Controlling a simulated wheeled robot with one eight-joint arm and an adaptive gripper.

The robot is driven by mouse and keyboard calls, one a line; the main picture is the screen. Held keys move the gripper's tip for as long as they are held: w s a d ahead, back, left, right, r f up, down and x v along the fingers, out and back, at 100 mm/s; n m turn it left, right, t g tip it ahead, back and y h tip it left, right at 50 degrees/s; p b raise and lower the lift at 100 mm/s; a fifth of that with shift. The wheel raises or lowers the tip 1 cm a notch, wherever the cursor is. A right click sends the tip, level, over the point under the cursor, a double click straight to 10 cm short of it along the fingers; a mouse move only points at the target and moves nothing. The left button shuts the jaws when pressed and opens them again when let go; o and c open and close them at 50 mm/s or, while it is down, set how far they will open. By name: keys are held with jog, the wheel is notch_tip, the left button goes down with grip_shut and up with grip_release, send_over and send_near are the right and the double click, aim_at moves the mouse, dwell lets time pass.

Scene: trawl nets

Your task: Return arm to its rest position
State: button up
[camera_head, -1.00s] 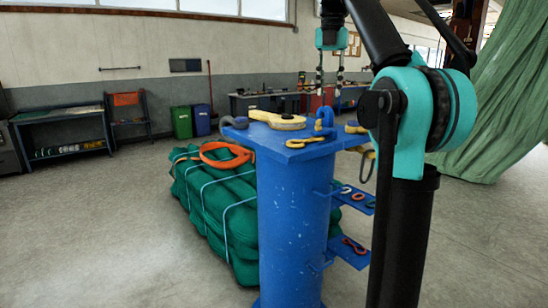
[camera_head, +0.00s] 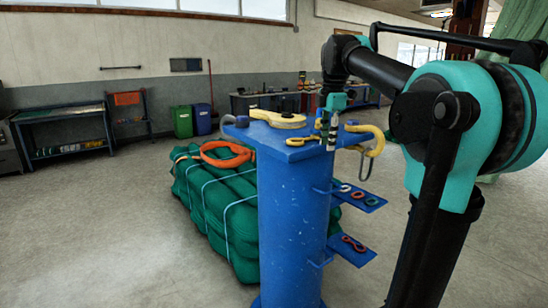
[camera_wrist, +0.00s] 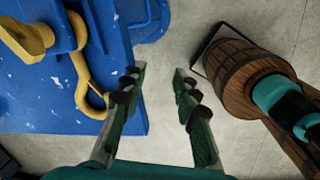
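My arm (camera_head: 385,70) reaches out from the right in the head view and bends down at its far end. My gripper (camera_head: 333,122) hangs over the near right part of the blue post's top (camera_head: 285,152). The wrist view shows my gripper (camera_wrist: 157,76) open, with nothing between its two dark fingers. Bare floor shows between them. The blue post top (camera_wrist: 40,115) lies to their left, with a yellow hook (camera_wrist: 82,70) on it. My gripper and arm partly hide the right side of the post top in the head view.
A yellow block (camera_head: 277,118) and a yellow shackle (camera_head: 301,140) lie on the post top. A large yellow hook (camera_head: 372,142) sits at its right edge. Small shelves (camera_head: 352,248) stick out lower down. A green net bundle (camera_head: 215,200) with an orange ring (camera_head: 225,153) lies behind.

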jog(key=s+f+m+t, duration=0.1)
jog(key=s+f+m, duration=0.6)
jog(key=f, duration=0.5)
jog(key=s+d+f+m+t, duration=0.1)
jog(key=s+f+m, duration=0.6)
jog(key=f, duration=0.6)
jog(key=s+d+f+m, duration=0.1)
jog(key=s+f+m, duration=0.6)
jog(key=f, duration=0.6)
jog(key=shift+s+t, duration=0.4)
jog(key=shift+s, duration=0.75)
jog(key=shift+o, duration=0.3)
jog(key=shift+d, duration=0.1)
